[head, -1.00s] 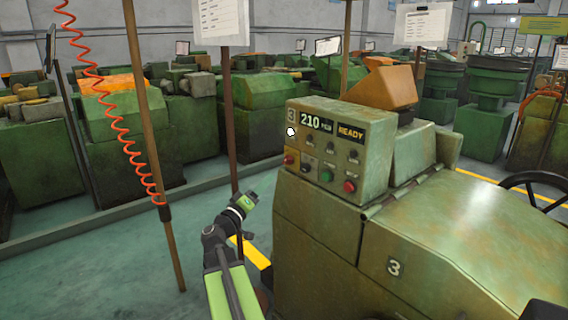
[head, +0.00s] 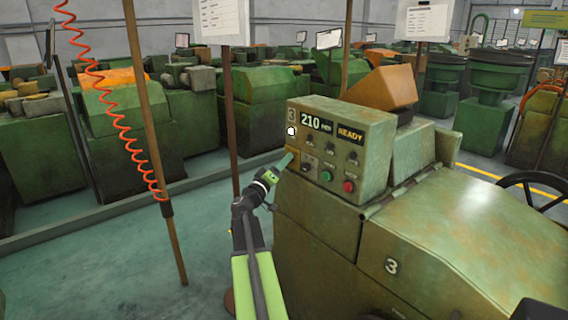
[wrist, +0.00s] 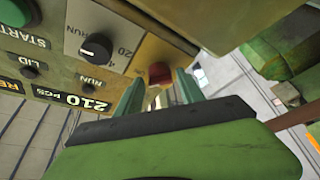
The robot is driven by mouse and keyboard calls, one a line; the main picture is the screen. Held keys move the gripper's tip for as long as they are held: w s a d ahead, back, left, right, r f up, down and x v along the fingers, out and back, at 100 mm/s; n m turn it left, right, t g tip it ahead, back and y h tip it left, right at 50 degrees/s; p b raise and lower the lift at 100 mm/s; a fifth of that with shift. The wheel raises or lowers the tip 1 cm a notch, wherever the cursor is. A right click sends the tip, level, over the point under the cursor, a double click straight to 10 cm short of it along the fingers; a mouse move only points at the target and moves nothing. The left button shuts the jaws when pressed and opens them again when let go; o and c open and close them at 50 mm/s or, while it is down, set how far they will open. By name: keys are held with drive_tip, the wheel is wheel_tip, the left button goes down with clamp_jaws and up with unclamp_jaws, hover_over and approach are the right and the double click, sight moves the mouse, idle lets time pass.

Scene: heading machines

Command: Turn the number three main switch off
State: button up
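Machine 3's green control panel (head: 328,148) shows "210" and "READY" in the head view. In the wrist view the panel appears turned over, with a red switch knob (wrist: 160,71) on a yellow plate at its edge. My gripper (head: 287,160) is at the panel's left edge in the head view and hides that knob there. In the wrist view my gripper's two teal fingers (wrist: 159,80) are apart, with the red knob in the gap near their tips. I cannot tell whether either finger touches it. The knob's setting is not clear.
A black selector knob (wrist: 95,47) sits beside the yellow plate. A green button (head: 326,176) and a red button (head: 349,186) are on the panel's lower row. A wooden post (head: 155,150) with an orange coiled hose (head: 110,110) stands to the left.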

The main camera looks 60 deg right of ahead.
clamp_jaws()
drive_tip(key=shift+r+n+y+p, duration=0.15)
drive_tip(key=shift+n+y+p, duration=0.9)
drive_tip(key=shift+n+p, duration=1.55)
drive_tip(key=shift+r+n+y+p, duration=0.1)
drive_tip(key=shift+n+y+p, duration=1)
drive_tip(key=shift+n+p, duration=1.4)
drive_tip(key=shift+r+n+y+p, duration=0.15)
drive_tip(key=shift+n+y+p, duration=1.25)
drive_tip(key=shift+n, duration=2)
drive_tip(key=shift+s+h+p, duration=0.1)
drive_tip(key=shift+h+p, duration=0.25)
drive_tip(key=shift+p, duration=0.05)
drive_tip(key=shift+o, duration=1.5)
unclamp_jaws()
